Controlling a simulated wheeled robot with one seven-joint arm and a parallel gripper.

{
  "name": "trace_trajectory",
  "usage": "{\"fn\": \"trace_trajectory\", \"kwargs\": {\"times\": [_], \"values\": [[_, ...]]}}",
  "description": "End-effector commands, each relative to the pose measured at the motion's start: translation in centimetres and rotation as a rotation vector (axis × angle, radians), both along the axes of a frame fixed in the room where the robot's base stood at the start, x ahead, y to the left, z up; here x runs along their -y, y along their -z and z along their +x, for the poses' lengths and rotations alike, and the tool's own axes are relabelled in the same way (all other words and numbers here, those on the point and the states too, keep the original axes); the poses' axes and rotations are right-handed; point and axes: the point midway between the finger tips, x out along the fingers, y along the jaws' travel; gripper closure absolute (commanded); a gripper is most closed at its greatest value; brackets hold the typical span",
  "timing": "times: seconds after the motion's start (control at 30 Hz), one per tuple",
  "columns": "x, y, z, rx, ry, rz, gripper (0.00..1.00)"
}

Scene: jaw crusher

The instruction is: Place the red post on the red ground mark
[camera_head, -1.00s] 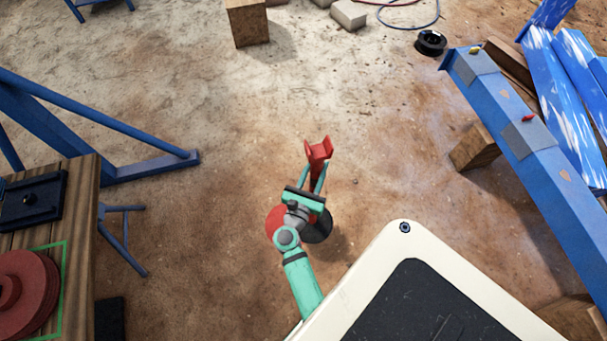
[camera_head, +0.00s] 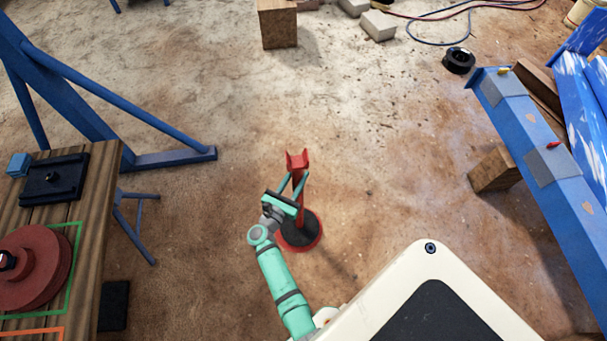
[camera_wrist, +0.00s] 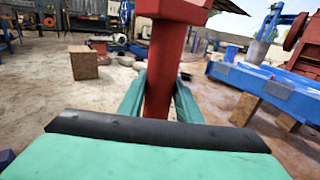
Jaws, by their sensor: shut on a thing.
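The red post (camera_head: 297,162) stands about upright in the head view, with a forked top and a round dark base (camera_head: 292,236). The red ground mark (camera_head: 316,240) shows as a red rim around the base, which covers most of it. I cannot tell whether the base touches the ground. My gripper (camera_head: 294,182) is shut on the post's shaft below the fork. In the wrist view the red shaft (camera_wrist: 164,70) rises between my two teal fingers; its base is hidden there.
A wooden table (camera_head: 90,210) with a red disc (camera_head: 35,265) stands at left, beside a blue frame (camera_head: 110,95). A blue beam (camera_head: 545,170) on wooden blocks (camera_head: 493,170) lies at right. The dirt floor beyond the post is clear up to a wooden block (camera_head: 277,25).

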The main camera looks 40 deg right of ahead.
Motion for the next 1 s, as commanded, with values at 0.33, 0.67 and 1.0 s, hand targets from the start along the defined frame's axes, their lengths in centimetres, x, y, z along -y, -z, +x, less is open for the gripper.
{"fn": "trace_trajectory", "kwargs": {"times": [0.33, 0.67, 1.0], "values": [[-0.3, 1.8, 0.8, 0.002, 0.000, -0.003, 1.00], [-0.3, 3.5, 0.7, 0.006, 0.000, -0.003, 1.00], [-0.3, 4.0, 0.6, 0.001, -0.001, 0.000, 0.67]]}}
